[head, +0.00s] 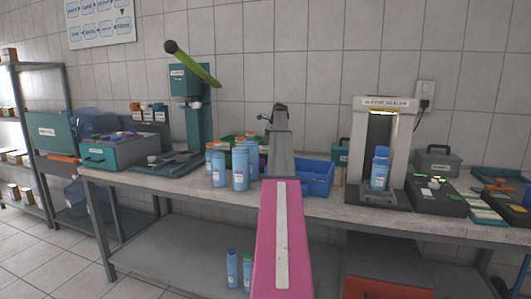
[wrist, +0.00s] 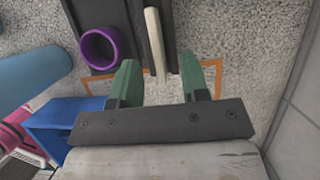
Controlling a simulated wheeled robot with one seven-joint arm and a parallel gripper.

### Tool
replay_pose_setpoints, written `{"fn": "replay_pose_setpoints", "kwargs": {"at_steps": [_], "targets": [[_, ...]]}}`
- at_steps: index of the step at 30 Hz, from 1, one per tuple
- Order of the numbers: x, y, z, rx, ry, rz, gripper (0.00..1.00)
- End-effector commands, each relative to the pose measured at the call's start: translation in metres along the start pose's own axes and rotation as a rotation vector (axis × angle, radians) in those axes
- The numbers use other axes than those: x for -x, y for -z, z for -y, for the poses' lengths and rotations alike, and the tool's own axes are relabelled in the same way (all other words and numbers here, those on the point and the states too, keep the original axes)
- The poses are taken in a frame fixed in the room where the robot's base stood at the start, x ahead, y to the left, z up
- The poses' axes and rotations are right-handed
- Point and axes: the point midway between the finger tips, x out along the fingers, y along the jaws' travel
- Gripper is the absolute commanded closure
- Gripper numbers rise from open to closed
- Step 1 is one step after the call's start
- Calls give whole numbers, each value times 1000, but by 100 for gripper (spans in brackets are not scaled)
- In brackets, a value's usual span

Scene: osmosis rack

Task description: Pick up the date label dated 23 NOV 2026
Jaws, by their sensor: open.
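My gripper (wrist: 159,70) is open in the wrist view, with green fingers pointing down at the bench top. A thin cream strip (wrist: 155,45) stretches into the gap between the fingers, and I cannot tell what it is. No date can be read on anything, so I cannot pick out the label dated 23 NOV 2026. In the head view, small white and green pieces (head: 434,184) lie on a dark box (head: 437,201) at the right of the bench. My arm hides part of the bench middle.
Blue bottles (head: 240,168) stand left of my arm, and a blue bin (head: 316,178) sits just right of it. A sealer (head: 402,160) holds another bottle (head: 380,168). In the wrist view, a purple ring (wrist: 83,48) and a dark tray (wrist: 137,25) are close to the fingers.

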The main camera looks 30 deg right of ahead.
Motion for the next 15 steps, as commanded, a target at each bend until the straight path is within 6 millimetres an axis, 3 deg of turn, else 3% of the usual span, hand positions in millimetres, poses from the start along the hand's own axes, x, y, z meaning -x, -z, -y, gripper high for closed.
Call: {"fn": "replay_pose_setpoints", "kwargs": {"at_steps": [12,15], "targets": [[-47,4,-4,0,0,0,58],[-51,4,-4,0,0,0,58]]}}
